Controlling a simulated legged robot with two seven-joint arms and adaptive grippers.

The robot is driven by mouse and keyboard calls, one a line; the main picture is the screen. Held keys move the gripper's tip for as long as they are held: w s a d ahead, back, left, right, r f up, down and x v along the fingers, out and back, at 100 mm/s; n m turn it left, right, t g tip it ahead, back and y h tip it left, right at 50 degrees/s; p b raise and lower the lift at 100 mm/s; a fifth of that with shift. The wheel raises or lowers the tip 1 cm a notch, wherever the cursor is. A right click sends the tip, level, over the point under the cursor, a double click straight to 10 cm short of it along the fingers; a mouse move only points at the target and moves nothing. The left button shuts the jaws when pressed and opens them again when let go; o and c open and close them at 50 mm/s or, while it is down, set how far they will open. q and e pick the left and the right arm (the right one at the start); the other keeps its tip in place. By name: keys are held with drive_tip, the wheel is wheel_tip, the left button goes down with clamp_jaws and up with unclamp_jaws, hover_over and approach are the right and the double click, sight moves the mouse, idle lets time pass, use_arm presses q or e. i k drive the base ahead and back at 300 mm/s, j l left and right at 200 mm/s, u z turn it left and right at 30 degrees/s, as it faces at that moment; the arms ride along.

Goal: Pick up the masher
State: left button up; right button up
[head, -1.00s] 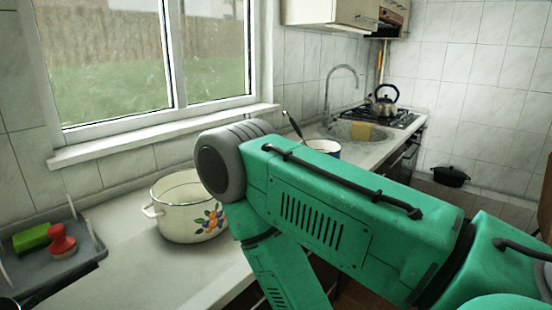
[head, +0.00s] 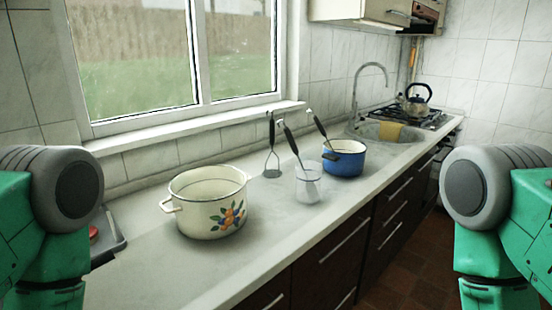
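The masher (head: 271,162) stands near the wall at the back of the counter, to the right of the white pot. It has a black handle at the top, a thin metal shaft and a wider head at the bottom. It looks roughly upright; I cannot tell whether it leans on the wall or hangs. Nothing of mine touches it. Only green and grey links of my two arms show, at the left and right edges. Both grippers are out of view.
A white enamel pot with painted fruit (head: 212,205) stands left. A clear container (head: 308,184) with a black-handled utensil (head: 291,143) stands right of the masher. Beyond are a blue pot (head: 345,160) with another utensil, the sink (head: 387,131) and a kettle (head: 415,101). The front counter is clear.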

sight(274, 174)
drive_tip(key=u, duration=1.9)
drive_tip(key=z, duration=1.9)
drive_tip(key=i+l, duration=0.15)
drive_tip(key=i+l+u, duration=0.15)
drive_tip(key=l, duration=0.25)
drive_tip(key=i+l, duration=0.15)
drive_tip(key=l+u, duration=0.05)
drive_tip(key=l, duration=0.05)
